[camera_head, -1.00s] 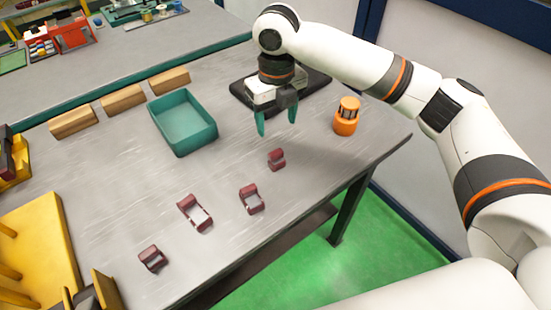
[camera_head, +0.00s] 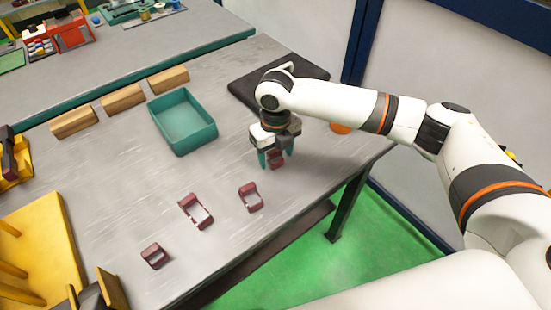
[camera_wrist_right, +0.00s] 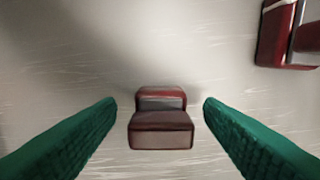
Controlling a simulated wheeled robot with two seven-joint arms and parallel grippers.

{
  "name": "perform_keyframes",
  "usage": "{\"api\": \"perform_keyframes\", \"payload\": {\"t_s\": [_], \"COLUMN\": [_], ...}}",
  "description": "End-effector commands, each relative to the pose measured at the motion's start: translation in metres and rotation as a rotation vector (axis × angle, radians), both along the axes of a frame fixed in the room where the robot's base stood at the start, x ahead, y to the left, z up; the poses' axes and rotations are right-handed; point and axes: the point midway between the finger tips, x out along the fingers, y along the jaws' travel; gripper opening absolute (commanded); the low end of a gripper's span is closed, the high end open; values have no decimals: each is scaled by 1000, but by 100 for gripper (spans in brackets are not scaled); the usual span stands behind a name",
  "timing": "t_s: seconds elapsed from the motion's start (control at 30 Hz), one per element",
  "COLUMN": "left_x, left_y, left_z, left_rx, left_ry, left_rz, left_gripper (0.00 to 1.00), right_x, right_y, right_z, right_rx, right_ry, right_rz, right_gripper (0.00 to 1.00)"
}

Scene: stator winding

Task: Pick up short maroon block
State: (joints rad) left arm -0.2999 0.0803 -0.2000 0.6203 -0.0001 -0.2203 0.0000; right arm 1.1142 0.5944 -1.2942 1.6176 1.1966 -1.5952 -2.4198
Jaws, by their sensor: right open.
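A short maroon block (camera_head: 276,158) with a grey recessed middle sits on the grey table (camera_head: 120,190) below my right gripper (camera_head: 275,157). In the right wrist view the block (camera_wrist_right: 160,120) lies between the two green fingers of the gripper (camera_wrist_right: 160,110), with a gap on each side. The gripper is open and points down. Other maroon blocks lie nearer the front edge: one (camera_head: 241,188) in the middle, a longer one (camera_head: 182,199) to its left, and one (camera_head: 146,249) at the front left. My left gripper is not in view.
A teal tray (camera_head: 212,137) stands behind the blocks, with several wooden blocks (camera_head: 122,101) to its left. An orange part (camera_head: 341,128) is partly hidden behind my right arm. A dark pad (camera_head: 250,88) lies at the back. Yellow fixtures (camera_head: 45,235) stand at the left.

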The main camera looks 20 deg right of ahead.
Motion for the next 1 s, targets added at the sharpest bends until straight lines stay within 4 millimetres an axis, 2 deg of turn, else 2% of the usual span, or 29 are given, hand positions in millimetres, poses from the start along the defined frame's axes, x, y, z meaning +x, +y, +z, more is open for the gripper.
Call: {"api": "perform_keyframes", "payload": {"t_s": [0.13,0.5,0.8,0.87,1.0], "left_x": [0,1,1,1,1], "left_y": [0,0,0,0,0], "left_z": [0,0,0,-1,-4], "left_rx": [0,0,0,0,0], "left_ry": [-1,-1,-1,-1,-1], "left_rz": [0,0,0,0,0], "left_gripper": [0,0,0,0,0], "right_x": [0,0,1,1,1], "right_y": [0,0,0,0,1], "right_z": [0,0,4,9,34], "right_rx": [0,0,0,1,2], "right_ry": [0,0,-2,-2,-6], "right_rz": [0,0,0,0,1], "right_gripper": [62,1,0,0,0]}}
